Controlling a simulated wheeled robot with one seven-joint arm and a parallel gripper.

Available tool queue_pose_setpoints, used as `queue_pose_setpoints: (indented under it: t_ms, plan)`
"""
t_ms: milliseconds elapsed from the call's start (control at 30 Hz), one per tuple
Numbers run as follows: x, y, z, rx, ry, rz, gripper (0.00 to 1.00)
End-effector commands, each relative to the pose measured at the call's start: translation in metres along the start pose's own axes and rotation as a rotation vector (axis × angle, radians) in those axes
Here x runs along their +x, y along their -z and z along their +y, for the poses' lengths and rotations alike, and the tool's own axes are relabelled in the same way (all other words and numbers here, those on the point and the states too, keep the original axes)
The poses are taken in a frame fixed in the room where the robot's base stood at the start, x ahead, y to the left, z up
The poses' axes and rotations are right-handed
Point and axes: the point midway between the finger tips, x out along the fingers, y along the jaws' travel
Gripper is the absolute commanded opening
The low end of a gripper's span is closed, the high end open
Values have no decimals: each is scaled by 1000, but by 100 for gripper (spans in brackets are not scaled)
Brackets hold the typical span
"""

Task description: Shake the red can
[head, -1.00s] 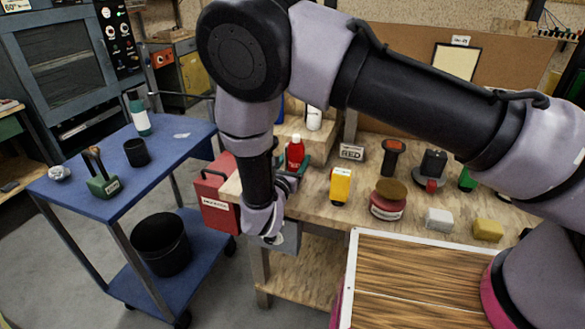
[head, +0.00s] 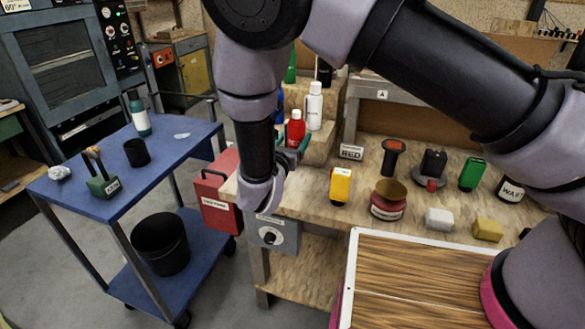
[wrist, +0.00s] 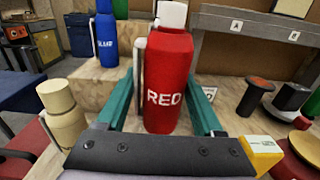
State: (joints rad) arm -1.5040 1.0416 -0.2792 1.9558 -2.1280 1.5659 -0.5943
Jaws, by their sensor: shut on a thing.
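The red can (head: 296,129) with a white cap is upright over the left end of the wooden bench, in front of the stepped shelf. In the wrist view the red can (wrist: 167,85) shows its "RED" label and stands between two green fingers. My gripper (head: 290,150) is shut on it, a finger on each side. The can's lower end is hidden in the head view by my gripper and wrist. The gripper (wrist: 163,105) also fills the lower wrist view.
A white bottle (head: 314,106) stands on the step just behind the can. A blue bottle (wrist: 107,35) is behind left, and a cream bottle (wrist: 62,115) is close on the left. A yellow box (head: 340,185) and "RED" sign (head: 351,152) are to the right.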

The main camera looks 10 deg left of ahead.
Motion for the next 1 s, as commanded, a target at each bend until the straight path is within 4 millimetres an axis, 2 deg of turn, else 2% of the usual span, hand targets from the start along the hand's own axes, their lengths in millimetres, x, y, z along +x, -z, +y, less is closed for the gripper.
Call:
queue_pose_setpoints:
  t_ms: [100,200,500,533,567,600,633,700,733,767,800,867,900,933,967,1000]
  plan:
    - [-1,-18,0,2,0,-1,49]
    - [0,-27,0,2,0,-1,49]
    - [0,-30,0,0,0,-1,49]
    - [0,-35,0,2,0,-1,49]
    - [-1,-50,1,7,-1,-1,49]
    - [-1,-77,1,14,-2,-2,49]
    - [-1,-92,1,13,-2,-1,49]
    - [-1,-104,0,3,-1,0,49]
    - [0,-97,0,-4,0,0,49]
    - [0,-80,-1,-12,1,1,49]
    - [0,-53,-2,-17,1,1,49]
    - [1,-29,-2,-11,2,1,49]
    - [0,-26,0,-3,1,0,49]
    - [0,-33,0,3,1,-2,49]
    - [0,-50,1,9,0,-2,49]
    - [-1,-77,1,16,-1,-2,49]
